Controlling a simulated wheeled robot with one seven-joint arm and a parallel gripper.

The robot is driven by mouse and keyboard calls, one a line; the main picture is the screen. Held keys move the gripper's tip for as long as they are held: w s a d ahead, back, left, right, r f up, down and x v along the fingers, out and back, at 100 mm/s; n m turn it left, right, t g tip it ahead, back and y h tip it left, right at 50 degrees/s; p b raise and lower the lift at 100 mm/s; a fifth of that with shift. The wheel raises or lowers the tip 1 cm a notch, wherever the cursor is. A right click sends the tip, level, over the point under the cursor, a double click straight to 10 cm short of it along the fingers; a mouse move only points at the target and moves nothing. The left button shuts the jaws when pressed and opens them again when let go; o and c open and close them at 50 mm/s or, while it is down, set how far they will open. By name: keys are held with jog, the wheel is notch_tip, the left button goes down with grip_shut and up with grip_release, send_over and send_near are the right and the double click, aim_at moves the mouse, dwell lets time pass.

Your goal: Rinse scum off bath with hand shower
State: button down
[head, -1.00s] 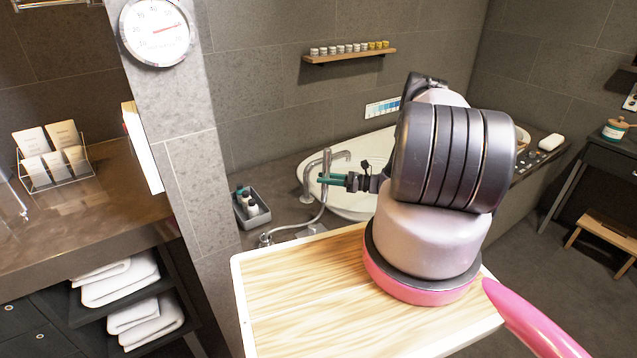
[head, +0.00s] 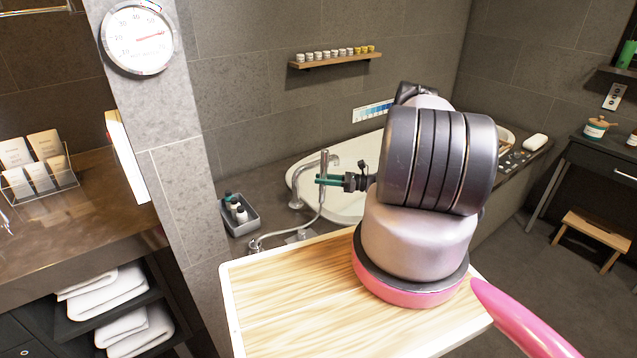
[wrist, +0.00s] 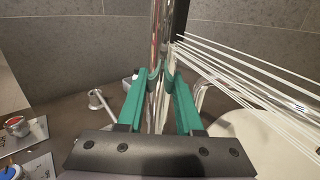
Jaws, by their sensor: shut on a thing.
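My gripper (head: 320,180), with green fingers, is shut on the chrome hand shower (head: 324,163), held upright above the near left end of the white bath (head: 335,208). In the wrist view the fingers (wrist: 161,78) close around the chrome handle (wrist: 160,35). Thin white water jets (wrist: 245,75) fan out to the right and down over the bath rim area (wrist: 250,130). The hose (head: 300,229) runs down to the deck. My arm hides much of the bath. I cannot make out any scum.
A chrome tap (head: 297,187) stands close to the gripper. A grey caddy with bottles (head: 240,222) sits on the deck at left. A soap bar (head: 535,142) lies on the far right ledge. A wall shelf with jars (head: 335,60) is behind.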

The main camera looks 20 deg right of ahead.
jog(key=w+d, duration=0.3)
jog(key=d, duration=0.7)
jog(key=shift+d+r, duration=0.2)
jog(key=shift+d, duration=0.15)
